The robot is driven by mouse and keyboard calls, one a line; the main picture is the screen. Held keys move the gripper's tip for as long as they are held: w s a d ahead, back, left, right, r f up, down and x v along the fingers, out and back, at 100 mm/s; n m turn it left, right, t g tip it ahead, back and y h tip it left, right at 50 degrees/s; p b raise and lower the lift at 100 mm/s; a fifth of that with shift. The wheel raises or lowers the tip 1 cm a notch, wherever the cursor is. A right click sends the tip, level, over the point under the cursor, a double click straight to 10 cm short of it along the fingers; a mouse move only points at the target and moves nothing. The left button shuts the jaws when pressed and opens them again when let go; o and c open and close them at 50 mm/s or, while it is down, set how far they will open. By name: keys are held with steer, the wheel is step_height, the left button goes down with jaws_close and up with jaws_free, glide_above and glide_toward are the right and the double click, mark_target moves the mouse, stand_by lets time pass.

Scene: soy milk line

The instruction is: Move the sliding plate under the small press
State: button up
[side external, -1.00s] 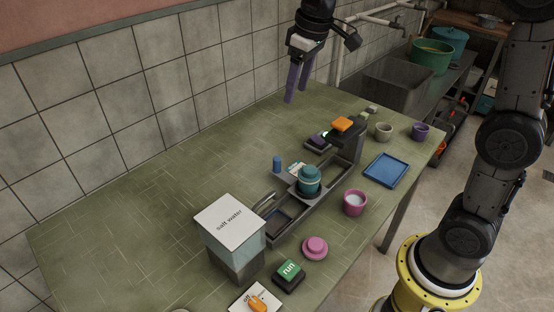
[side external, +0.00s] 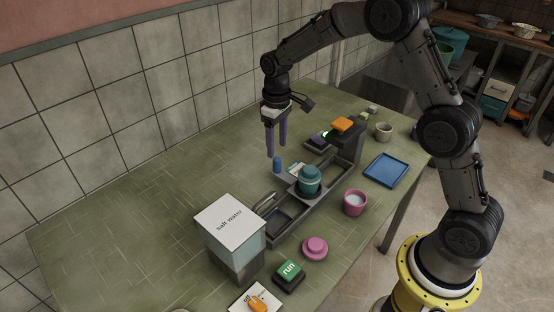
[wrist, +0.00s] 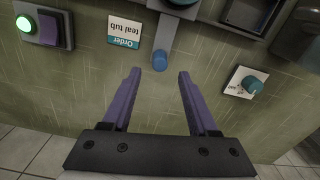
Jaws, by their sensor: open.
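My gripper (side external: 276,152) points down with its purple fingers apart and empty. In the side view it hangs around or just above a small blue upright peg (side external: 277,165), behind the long grey track (side external: 328,187). In the wrist view the blue peg (wrist: 160,61) lies just beyond and between the fingertips. A teal tub (side external: 309,180) stands on the track, near its middle. The sliding plate (wrist: 160,7) appears to be the grey piece beneath the tub, mostly hidden by it. The small press (side external: 350,145) stands at the track's far end, with an orange top (side external: 342,124).
An order card (wrist: 125,31) lies beside the peg. A dark box with a green light (wrist: 24,24) is near the press. A salt water box (side external: 231,229) stands at the near end. A pink cup (side external: 355,203) and blue tray (side external: 385,170) stand right of the track.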

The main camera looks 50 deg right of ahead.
mark_target(277, 158)
step_height(277, 158, down, 6)
steer(key=shift+f, duration=0.1)
stand_by(0.4)
jaws_close()
stand_by(1.2)
